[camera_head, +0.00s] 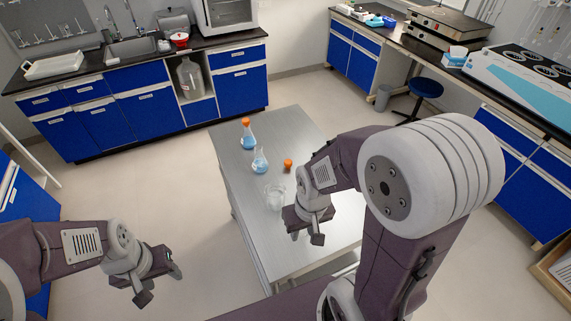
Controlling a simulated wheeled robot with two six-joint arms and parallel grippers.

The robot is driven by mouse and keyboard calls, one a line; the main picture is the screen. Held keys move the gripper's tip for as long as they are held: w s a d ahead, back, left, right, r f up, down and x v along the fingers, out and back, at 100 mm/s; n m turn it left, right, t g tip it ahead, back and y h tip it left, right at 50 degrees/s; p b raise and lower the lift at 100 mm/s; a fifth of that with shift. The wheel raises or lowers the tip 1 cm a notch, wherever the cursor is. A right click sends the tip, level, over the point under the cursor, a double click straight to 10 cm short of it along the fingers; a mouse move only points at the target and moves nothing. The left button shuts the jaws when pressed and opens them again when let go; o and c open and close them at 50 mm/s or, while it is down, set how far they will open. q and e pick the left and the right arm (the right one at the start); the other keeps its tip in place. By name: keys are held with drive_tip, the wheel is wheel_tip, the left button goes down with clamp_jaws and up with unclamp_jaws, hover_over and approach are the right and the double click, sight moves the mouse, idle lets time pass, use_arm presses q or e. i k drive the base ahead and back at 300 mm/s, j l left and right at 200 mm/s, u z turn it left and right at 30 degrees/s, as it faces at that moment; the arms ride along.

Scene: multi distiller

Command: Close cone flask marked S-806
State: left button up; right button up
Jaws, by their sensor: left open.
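A conical flask with blue liquid and an orange cap on it (247,139) stands upright at the far left of the metal table (232,172). A second conical flask with blue liquid (260,162) stands nearer with its mouth uncapped. A loose orange cap (288,165) is on the table just right of it. I cannot read any S-806 mark. My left gripper (160,284) is open and empty, left of the table and apart from it. My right gripper (306,238) is open and empty over the table's near part, closer to me than the flasks and cap.
A clear glass vessel (275,197) stands on the table between the uncapped flask and my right gripper. The far right of the table top is clear. Blue cabinets with a sink counter (135,52) stand behind. A blue stool (425,88) is at the right.

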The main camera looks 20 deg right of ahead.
sight(259, 164)
drive_tip(key=j+z, duration=0.35)
drive_tip(key=j, duration=0.4)
drive_tip(key=i+j+z, duration=0.25)
drive_tip(key=j+z, duration=0.25)
drive_tip(key=j, duration=0.2)
drive_tip(key=i+j+z, duration=0.25)
drive_tip(key=j, duration=0.15)
drive_tip(key=j+z, duration=0.2)
drive_tip(key=j, duration=0.15)
drive_tip(key=i+j+z, duration=0.15)
drive_tip(key=i+z, duration=0.2)
drive_tip(key=i+j+z, duration=0.35)
drive_tip(key=i, duration=0.15)
drive_tip(key=i+j+z, duration=0.3)
drive_tip(key=i+j, duration=0.05)
